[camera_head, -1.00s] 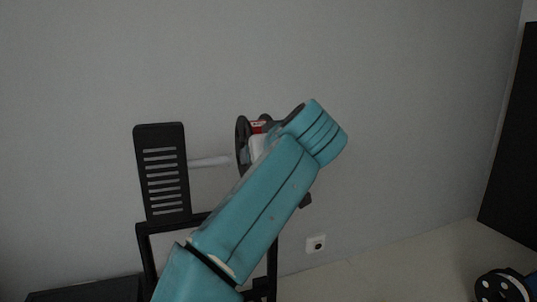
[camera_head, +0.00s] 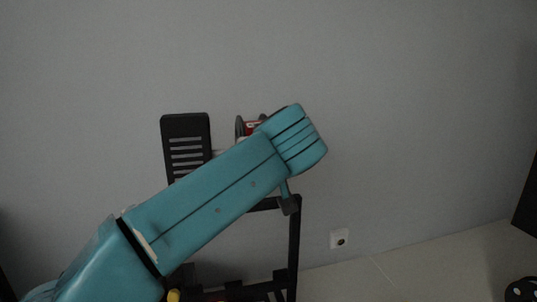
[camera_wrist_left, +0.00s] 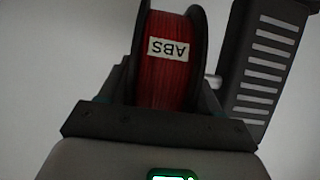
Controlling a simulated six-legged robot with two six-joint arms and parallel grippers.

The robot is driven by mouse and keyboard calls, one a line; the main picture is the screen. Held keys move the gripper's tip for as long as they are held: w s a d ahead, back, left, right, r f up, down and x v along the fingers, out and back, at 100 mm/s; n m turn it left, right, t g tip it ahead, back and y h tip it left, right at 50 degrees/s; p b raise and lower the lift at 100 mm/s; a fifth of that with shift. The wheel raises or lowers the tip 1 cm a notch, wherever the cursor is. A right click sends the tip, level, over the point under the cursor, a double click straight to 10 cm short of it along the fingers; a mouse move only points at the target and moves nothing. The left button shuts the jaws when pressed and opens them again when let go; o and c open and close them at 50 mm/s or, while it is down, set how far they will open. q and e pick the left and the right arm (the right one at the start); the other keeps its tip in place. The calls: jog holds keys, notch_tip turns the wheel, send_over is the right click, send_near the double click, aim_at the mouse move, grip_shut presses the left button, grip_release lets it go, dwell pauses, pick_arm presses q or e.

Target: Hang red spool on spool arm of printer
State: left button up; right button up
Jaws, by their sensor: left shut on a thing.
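The red spool (camera_wrist_left: 165,58), with dark flanges and an ABS label, is gripped in my left gripper (camera_wrist_left: 163,92) in the left wrist view. In the head view the spool (camera_head: 251,128) is partly hidden behind my left arm, just right of the printer's black slotted panel (camera_head: 187,133). The pale spool arm (camera_head: 218,153) shows in the short gap between panel and spool. It also shows in the left wrist view (camera_wrist_left: 213,82), at the flange nearest the panel. Whether it enters the spool's hub is hidden. My right gripper is out of view.
The printer's black frame (camera_head: 294,245) stands below, partly covered by my left arm. A plain grey wall is behind, with a socket (camera_head: 340,239) at lower right. A dark object (camera_head: 527,195) is at the right edge. Space right of the spool looks clear.

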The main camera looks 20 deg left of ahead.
pick_arm(q)
jog(key=shift+s+a+r, duration=0.1)
jog(key=shift+s+a, duration=0.85)
jog(key=shift+a, duration=0.05)
jog(key=shift+s+a+f, duration=0.45)
jog(key=shift+s+a, duration=0.1)
jog(key=shift+a, duration=0.2)
jog(key=shift+f, duration=0.1)
jog(key=o, duration=1.5)
jog(key=shift+c, duration=0.2)
jog(key=shift+o, duration=0.2)
jog(key=shift+s+d, duration=0.1)
jog(key=shift+d, duration=0.1)
